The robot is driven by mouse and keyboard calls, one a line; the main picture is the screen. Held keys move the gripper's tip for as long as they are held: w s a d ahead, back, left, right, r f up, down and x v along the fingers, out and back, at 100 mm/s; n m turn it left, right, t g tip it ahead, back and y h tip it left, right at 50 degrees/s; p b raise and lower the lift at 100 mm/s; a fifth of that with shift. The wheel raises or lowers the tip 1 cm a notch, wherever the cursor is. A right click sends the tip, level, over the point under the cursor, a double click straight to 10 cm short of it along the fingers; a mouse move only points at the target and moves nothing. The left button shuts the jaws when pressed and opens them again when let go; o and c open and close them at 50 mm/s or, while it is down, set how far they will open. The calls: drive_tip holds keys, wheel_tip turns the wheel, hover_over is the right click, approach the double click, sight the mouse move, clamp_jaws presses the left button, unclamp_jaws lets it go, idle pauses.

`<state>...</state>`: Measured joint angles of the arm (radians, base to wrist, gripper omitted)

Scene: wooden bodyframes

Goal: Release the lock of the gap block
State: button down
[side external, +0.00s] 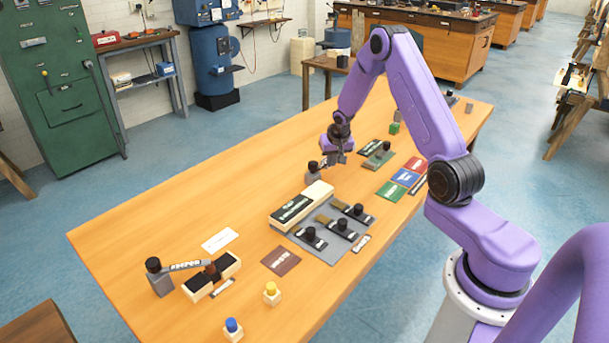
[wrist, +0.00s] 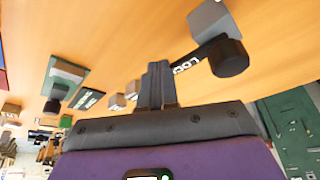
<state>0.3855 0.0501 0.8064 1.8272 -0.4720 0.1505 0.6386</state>
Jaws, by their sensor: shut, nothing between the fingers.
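My gripper (side external: 338,160) is shut and empty, low over the table behind the long cream block (side external: 318,190) with a dark label plate. In the wrist view its fingers (wrist: 157,72) are together. Right beside them is a grey lock post (wrist: 208,16) with a black knob (wrist: 228,57) and a dark bar lettered "LOC". In the side view this lock (side external: 313,174) stands just left of my gripper; contact cannot be told. At the front left, a cream-and-black block (side external: 228,264) has a brown piece in its middle.
A grey board (side external: 322,246) with several black-knobbed sliders lies in front of the long block. Coloured plates (side external: 405,178) and a green slider block (side external: 378,160) lie to the right. Yellow (side external: 272,292) and blue (side external: 233,329) knobs stand near the front edge. The table's left back is clear.

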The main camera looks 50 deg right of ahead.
drive_tip(key=shift+s, duration=0.15)
drive_tip(key=shift+s+a, duration=0.1)
drive_tip(key=shift+s, duration=1.75)
drive_tip(key=d+v, duration=0.2)
drive_tip(key=v, duration=0.7)
drive_tip(key=shift+s+r, duration=0.45)
drive_tip(key=shift+r, duration=0.05)
drive_tip(key=shift+a, duration=0.15)
drive_tip(key=s+a+r+n+g+y, duration=0.1)
drive_tip(key=s+a+r+n, duration=0.3)
drive_tip(key=a, duration=0.8)
drive_tip(key=s+a+r+n+y, duration=0.1)
drive_tip(key=s+a+n+y, duration=0.3)
drive_tip(key=a, duration=0.7)
drive_tip(key=s+a+r+n, duration=0.1)
drive_tip(key=s+a+n, duration=0.1)
drive_tip(key=s+n, duration=0.2)
drive_tip(key=s+a+r+n+g+h, duration=0.1)
drive_tip(key=s+n, duration=0.3)
drive_tip(key=s, duration=0.6)
drive_tip(key=s+a+r+n+g+h, duration=0.1)
drive_tip(key=s+a+n, duration=0.2)
drive_tip(key=s, duration=0.4)
drive_tip(key=shift+a+n, duration=0.4)
drive_tip(key=shift+a, duration=0.2)
